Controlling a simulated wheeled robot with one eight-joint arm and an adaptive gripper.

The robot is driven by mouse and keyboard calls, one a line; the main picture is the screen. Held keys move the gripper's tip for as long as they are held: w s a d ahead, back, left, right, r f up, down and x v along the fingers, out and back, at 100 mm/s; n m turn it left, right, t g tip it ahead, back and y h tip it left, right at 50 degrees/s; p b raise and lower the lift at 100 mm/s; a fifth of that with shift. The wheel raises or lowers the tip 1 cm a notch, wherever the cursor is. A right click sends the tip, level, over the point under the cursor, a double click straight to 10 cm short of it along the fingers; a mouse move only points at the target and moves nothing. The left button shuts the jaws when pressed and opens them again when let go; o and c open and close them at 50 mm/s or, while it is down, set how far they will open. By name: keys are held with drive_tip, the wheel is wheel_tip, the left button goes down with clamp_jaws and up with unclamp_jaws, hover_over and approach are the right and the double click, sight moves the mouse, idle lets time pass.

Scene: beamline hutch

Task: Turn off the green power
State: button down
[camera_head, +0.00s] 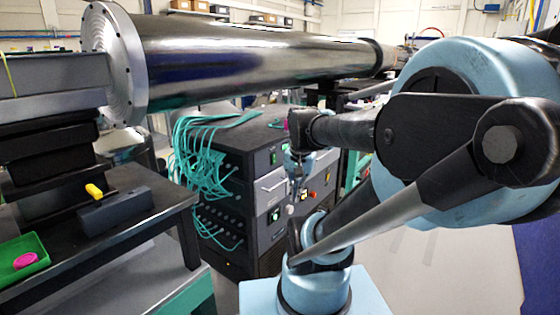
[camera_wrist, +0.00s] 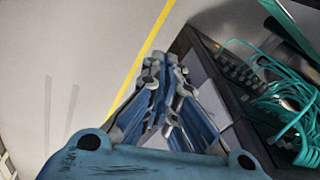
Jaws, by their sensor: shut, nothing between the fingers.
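A dark cabinet (camera_head: 245,185) stands in the middle of the head view. Its front face carries small green-lit switches (camera_head: 272,158), too small for me to read; I cannot tell which is the green power. In the wrist view, my gripper's fingers (camera_wrist: 165,68) are together and empty, beside the cabinet (camera_wrist: 232,92). I cannot tell whether the fingertips touch it.
Teal cables (camera_head: 200,155) bunch on the cabinet's left side and show in the wrist view (camera_wrist: 295,115). A large metal tube (camera_head: 250,55) spans above. A dark table (camera_head: 150,215) at left holds a green tray (camera_head: 35,245) and a yellow piece (camera_head: 94,191).

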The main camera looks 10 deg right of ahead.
sight(274, 159)
drive_tip(key=w+d+r+m, duration=0.1)
drive_tip(key=w+r+m, duration=0.2)
drive_tip(key=w+m, duration=0.4)
drive_tip(key=w+d+r+m, duration=0.1)
drive_tip(key=w+r+m, duration=0.2)
drive_tip(key=w+m, duration=0.4)
drive_tip(key=w+d+r+m+g, duration=0.1)
drive_tip(key=w+d+r+m, duration=0.1)
drive_tip(key=w+m, duration=0.5)
drive_tip(key=shift+w+r+y, duration=0.4)
drive_tip(key=shift+w+r, duration=0.5)
drive_tip(key=shift+w, duration=1.65)
drive_tip(key=w+a+f, duration=0.2)
drive_tip(key=f, duration=0.3)
drive_tip(key=w+a+f, duration=0.1)
drive_tip(key=f, duration=0.4)
drive_tip(key=shift+w+a+f, duration=0.2)
drive_tip(key=shift+w+a, duration=0.15)
